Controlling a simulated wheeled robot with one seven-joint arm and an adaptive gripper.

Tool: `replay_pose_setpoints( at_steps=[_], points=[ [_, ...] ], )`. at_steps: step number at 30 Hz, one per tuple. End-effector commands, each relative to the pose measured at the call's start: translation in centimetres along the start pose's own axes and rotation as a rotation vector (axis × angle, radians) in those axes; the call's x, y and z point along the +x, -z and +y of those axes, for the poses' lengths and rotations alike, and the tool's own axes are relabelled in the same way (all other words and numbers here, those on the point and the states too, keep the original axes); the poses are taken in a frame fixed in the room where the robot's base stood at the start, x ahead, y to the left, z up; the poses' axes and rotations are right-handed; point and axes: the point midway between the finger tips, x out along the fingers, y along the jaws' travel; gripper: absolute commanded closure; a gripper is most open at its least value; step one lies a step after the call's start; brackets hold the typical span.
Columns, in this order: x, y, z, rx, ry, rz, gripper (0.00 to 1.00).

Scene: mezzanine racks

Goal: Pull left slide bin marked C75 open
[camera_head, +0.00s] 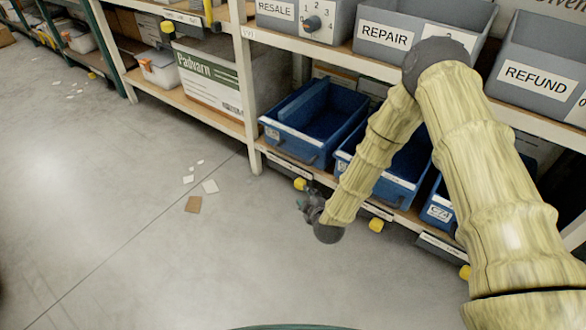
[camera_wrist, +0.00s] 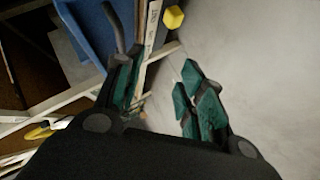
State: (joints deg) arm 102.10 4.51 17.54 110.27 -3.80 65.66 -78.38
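Several blue slide bins stand on the lower shelf. The left bin (camera_head: 318,118) has a small label (camera_head: 272,133) too small to read and a dark handle on its front. The middle bin (camera_head: 400,178) is partly hidden behind my arm. The right bin (camera_head: 438,211) has a label that seems to start with C7. My gripper (camera_head: 308,204) is low in front of the shelf, below the left and middle bins. In the wrist view my gripper (camera_wrist: 156,72) is open and empty. A blue bin (camera_wrist: 92,24) with a dark handle (camera_wrist: 115,27) is close to its left finger; contact cannot be told.
Grey bins marked REPAIR (camera_head: 384,40) and REFUND (camera_head: 535,78) stand on the shelf above. A white upright post (camera_head: 246,90) is left of the blue bins. Yellow knobs (camera_head: 376,225) stick out below the shelf edge. The floor (camera_head: 120,200) is open, with some paper scraps.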

Motion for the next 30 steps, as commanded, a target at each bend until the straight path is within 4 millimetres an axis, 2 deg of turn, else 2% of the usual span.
replay_pose_setpoints(
  at_steps=[1, 3, 10, 15, 23, 30],
  points=[
    [2.0, -0.2, -0.5, -0.037, -0.035, 0.015, 0.61],
    [3.9, 0.3, 0.2, -0.096, -0.087, 0.033, 0.61],
    [8.7, 1.9, 2.5, -0.276, -0.249, 0.062, 0.61],
    [10.6, 2.9, 4.0, -0.362, -0.330, 0.062, 0.61],
    [11.8, 3.4, 5.1, -0.402, -0.369, 0.058, 0.61],
    [14.8, 3.6, 5.9, -0.400, -0.369, 0.057, 0.61]
  ],
)
